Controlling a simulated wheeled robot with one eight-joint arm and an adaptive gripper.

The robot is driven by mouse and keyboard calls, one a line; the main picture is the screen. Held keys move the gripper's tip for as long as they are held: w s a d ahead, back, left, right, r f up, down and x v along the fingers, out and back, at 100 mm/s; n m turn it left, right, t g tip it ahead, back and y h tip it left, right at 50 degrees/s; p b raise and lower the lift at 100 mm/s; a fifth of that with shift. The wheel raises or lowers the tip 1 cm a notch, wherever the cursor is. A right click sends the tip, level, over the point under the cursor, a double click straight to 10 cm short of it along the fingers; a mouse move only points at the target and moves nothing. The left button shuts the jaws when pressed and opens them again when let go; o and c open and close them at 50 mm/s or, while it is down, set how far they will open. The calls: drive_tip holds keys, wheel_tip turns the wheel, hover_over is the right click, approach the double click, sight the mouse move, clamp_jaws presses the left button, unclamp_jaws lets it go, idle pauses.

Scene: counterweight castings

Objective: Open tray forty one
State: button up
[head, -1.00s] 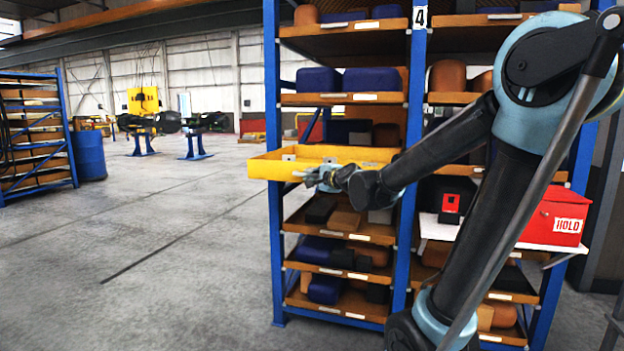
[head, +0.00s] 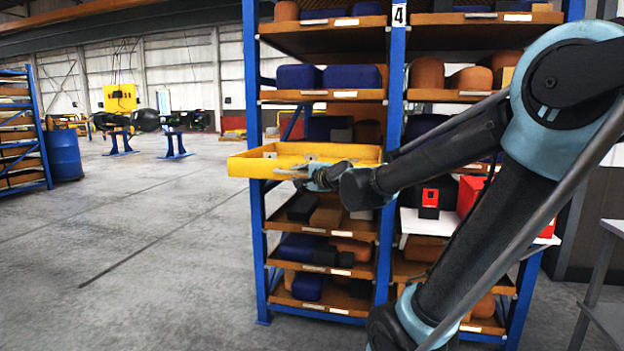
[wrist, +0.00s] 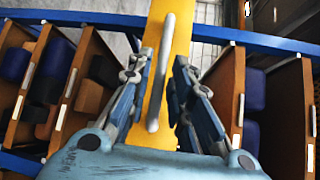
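A yellow tray (head: 250,165) sticks out of the blue rack in the head view, well forward of the trays above and below it. Its number cannot be read. In the wrist view the yellow front (wrist: 181,35) runs down the middle, with a grey bar handle (wrist: 161,70) along it. My gripper (wrist: 158,88) is open, with one finger on each side of the handle. Gaps show between the fingers and the bar. In the head view my gripper (head: 306,176) is at the tray's front, and my arm partly hides the tray's right end.
The blue rack (head: 255,225), with a "4" sign (head: 399,15), holds brown trays of blue, orange and dark castings. A white shelf (head: 425,228) with red items is behind my arm. A blue barrel (head: 64,155) stands far left. The floor (head: 130,240) at left is clear.

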drive_tip(key=f+v, duration=0.1)
drive_tip(key=v, duration=0.6)
drive_tip(key=shift+d+r, duration=0.2)
drive_tip(key=shift+r, duration=0.25)
drive_tip(key=shift+s, duration=0.2)
drive_tip(key=shift+f, duration=0.1)
drive_tip(key=s+d+f+n+g+h, duration=0.25)
drive_tip(key=s+d+f+n, duration=0.2)
drive_tip(key=f, duration=0.45)
drive_tip(key=s+d+f+n+g+h, duration=0.1)
drive_tip(key=s+d+f+n+g, duration=0.35)
drive_tip(key=f, duration=0.45)
drive_tip(key=s+d+f+n+g+h, duration=0.4)
drive_tip(key=s+d+f, duration=0.5)
drive_tip(key=s, duration=0.5)
drive_tip(key=shift+d+g+h, duration=0.4)
drive_tip(key=shift+d+h, duration=0.15)
drive_tip(key=shift+d, duration=0.45)
drive_tip(key=shift+f, duration=0.15)
